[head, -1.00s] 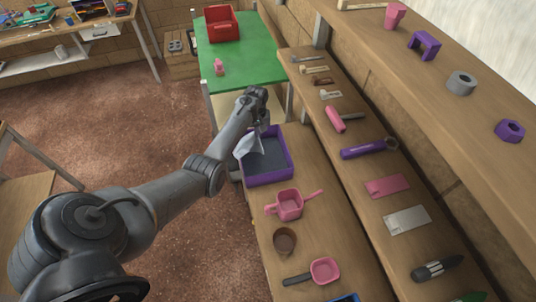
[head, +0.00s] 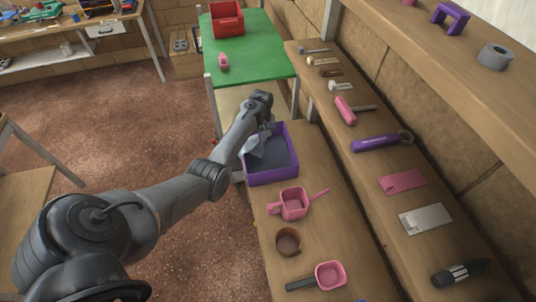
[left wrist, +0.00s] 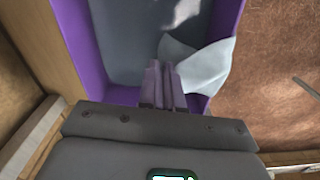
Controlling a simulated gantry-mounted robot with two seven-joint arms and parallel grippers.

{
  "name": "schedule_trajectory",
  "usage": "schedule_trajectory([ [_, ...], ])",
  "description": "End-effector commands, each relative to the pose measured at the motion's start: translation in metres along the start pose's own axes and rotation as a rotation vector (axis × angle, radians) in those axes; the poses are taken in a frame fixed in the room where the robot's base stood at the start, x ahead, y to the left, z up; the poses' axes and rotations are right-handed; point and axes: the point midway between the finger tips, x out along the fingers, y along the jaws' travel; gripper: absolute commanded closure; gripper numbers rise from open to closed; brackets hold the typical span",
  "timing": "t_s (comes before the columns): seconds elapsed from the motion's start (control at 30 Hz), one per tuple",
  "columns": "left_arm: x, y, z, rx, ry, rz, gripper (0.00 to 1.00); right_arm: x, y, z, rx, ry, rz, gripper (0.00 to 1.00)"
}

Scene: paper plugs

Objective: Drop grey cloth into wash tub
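The purple wash tub (head: 271,178) with a dark grey inside stands on the far end of the wooden bench. It also fills the top of the left wrist view (left wrist: 78,45). The light grey cloth (head: 255,147) hangs from my left gripper (head: 268,127) at the tub's left side. In the left wrist view, the fingers (left wrist: 165,82) are close together with the cloth (left wrist: 199,66) coming out at their right. The cloth overlaps the tub's wall there; whether it touches the bottom cannot be told. My right gripper is not in view.
A pink square pan (head: 294,204), a brown cup (head: 287,242) and another pink pan (head: 329,275) stand on the bench nearer me. A green table (head: 247,52) with a red bin (head: 227,20) lies beyond the tub. Shelves with tools line the right.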

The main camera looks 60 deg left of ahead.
Motion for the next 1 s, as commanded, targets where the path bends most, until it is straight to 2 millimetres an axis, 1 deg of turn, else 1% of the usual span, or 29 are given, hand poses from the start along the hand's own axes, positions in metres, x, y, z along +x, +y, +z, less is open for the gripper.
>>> schedule_trajectory([
  [0.03,0.0001,0.0,0.0001,0.0,0.0,0.0,0.9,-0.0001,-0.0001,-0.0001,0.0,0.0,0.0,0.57],
  [0.17,0.0001,0.0,0.0001,0.0,0.0,0.0,0.7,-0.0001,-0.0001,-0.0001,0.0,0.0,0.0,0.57],
  [0.2,0.0001,0.0,0.0001,0.0,0.0,0.0,0.67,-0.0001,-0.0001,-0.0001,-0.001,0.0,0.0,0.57],
  [0.37,0.0002,0.0,0.0001,0.0,0.0,0.0,0.67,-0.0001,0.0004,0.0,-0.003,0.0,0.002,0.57],
  [0.4,0.0002,0.0,0.0001,0.0,0.0,0.0,0.64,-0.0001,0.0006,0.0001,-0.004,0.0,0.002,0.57],
  [0.6,0.0001,0.0,0.0001,0.0,0.0,0.0,0.35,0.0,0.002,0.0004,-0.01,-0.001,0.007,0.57],
  [0.77,0.0001,0.0,0.0001,0.0,0.0,0.0,0.35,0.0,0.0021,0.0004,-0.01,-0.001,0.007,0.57],
  [0.8,0.0001,0.0,0.0001,0.0,0.0,0.0,0.34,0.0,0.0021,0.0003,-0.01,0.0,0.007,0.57],
  [0.97,0.0001,0.0,0.0,0.0,0.0,0.0,0.09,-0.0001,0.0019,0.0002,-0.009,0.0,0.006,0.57],
  [1.0,0.0001,0.0,0.0,0.0,0.0,0.0,0.03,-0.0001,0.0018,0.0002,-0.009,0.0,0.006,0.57],
])
